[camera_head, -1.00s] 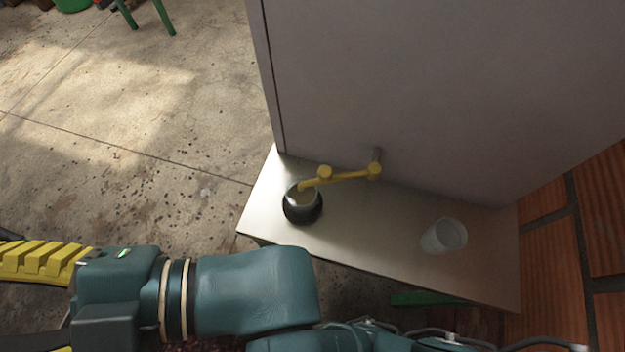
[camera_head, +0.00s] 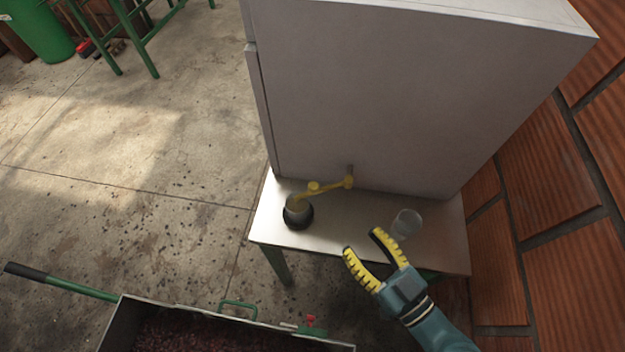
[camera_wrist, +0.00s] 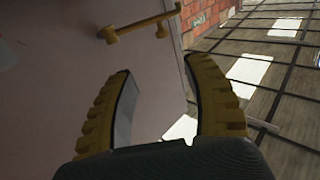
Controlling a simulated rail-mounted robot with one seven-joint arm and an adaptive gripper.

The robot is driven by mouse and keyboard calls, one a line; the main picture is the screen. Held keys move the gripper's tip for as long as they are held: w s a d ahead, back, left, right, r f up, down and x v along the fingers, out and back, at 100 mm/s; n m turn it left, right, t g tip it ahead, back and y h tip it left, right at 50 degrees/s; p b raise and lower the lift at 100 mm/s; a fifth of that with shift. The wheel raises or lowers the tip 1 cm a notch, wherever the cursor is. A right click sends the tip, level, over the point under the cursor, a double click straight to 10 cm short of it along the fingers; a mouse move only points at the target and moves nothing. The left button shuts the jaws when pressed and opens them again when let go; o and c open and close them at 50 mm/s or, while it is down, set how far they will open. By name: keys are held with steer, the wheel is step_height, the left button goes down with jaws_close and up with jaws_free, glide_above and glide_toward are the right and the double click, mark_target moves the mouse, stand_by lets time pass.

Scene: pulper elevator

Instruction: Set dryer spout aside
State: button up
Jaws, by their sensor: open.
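The dryer spout seems to be the yellow jointed arm (camera_head: 331,187) fixed low on the grey-white cabinet (camera_head: 390,100). Its left end hangs over a dark round cup (camera_head: 298,213) on the pale table. The spout also shows at the top of the wrist view (camera_wrist: 138,24), along the pale cabinet face. My gripper (camera_head: 361,241) has yellow ribbed fingers, spread open and empty. In the head view it appears below and right of the spout, near a clear cup (camera_head: 406,224). In the wrist view the fingers (camera_wrist: 160,78) are apart with nothing between them, away from the spout.
The small pale table (camera_head: 355,225) has bare room between the two cups. A metal bin of dark red fruit (camera_head: 215,335) stands at the front. A brick wall (camera_head: 560,210) closes the right side. Green stools (camera_head: 140,45) stand at the back left; open concrete floor lies left.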

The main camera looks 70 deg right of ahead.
mark_target(313, 185)
steer(key=p+x, duration=0.9)
steer(key=x, duration=0.6)
steer(key=shift+w+d, duration=0.1)
steer(key=shift+w, duration=0.35)
steer(key=shift+w+d+f, duration=0.1)
steer(key=shift+f, duration=0.05)
jaws_close()
